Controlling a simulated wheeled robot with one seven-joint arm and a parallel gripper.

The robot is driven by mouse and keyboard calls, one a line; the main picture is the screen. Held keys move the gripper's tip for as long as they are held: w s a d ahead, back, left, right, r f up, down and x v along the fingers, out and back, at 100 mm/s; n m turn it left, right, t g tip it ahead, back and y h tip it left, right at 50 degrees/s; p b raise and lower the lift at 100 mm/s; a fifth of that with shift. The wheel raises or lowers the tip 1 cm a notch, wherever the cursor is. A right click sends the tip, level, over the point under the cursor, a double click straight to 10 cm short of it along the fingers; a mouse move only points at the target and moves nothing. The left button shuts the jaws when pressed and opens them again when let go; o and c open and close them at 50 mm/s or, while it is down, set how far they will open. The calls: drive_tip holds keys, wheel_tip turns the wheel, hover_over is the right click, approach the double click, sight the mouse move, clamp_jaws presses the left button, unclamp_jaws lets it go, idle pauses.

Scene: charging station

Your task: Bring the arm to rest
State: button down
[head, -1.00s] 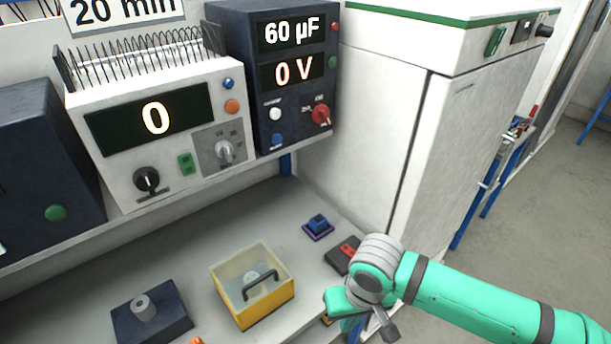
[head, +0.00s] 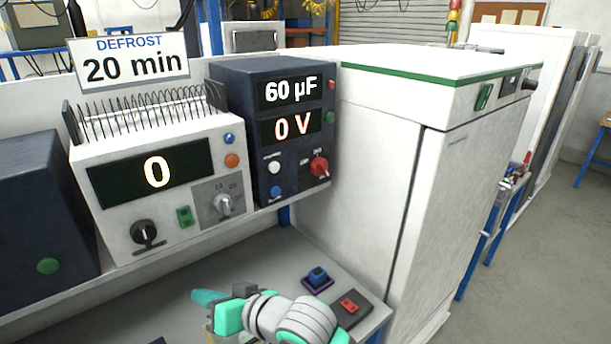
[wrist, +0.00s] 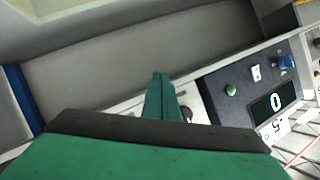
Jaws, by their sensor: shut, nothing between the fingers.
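My gripper (head: 200,297) is low in the head view, over the grey bench (head: 230,262) and below the white instrument. Its green fingers are together, with nothing held between them. In the wrist view the closed fingers (wrist: 161,85) point toward a pale surface, with a dark instrument panel to their right. My wrist joints hide part of the bench in the head view.
The white instrument (head: 140,200) reads 0, and the dark supply (head: 262,150) reads 60 µF and 0 V. A blue button block (head: 317,279) and a dark red-switch box (head: 350,307) lie right of my gripper. A tall white cabinet (head: 375,180) stands at right.

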wheel_tip(320, 180, up, 9)
drive_tip(key=w+a+m+t+y, duration=0.2)
drive_tip(key=m+t+y, duration=0.1)
drive_tip(key=t, duration=0.3)
drive_tip(key=s+d+f+m+t+h, duration=0.25)
drive_tip(key=d+f+m+h, duration=0.2)
drive_tip(key=f, duration=0.25)
drive_tip(key=s+d+f+m+t+h, duration=0.25)
drive_tip(key=s+d+f+h, duration=0.2)
drive_tip(key=f, duration=0.25)
drive_tip(key=s+d+f+m+t+h, duration=0.1)
drive_tip(key=s+d+f+m+h, duration=0.3)
drive_tip(key=f, duration=0.4)
drive_tip(key=s+d+f+n+g, duration=0.1)
drive_tip(key=s+d+f+n, duration=0.1)
drive_tip(key=s, duration=0.5)
drive_tip(key=s+d+f+n+g+h, duration=0.1)
drive_tip(key=s+d+f+n, duration=0.2)
drive_tip(key=s, duration=0.5)
drive_tip(key=s+d+f+n+g+h, duration=0.1)
drive_tip(key=s+d+f+n, duration=0.2)
drive_tip(key=s, duration=0.5)
wheel_tip(320, 180, down, 2)
drive_tip(key=shift+s+d+f+g, duration=0.2)
drive_tip(key=shift+d+g, duration=0.1)
drive_tip(key=shift+d, duration=0.3)
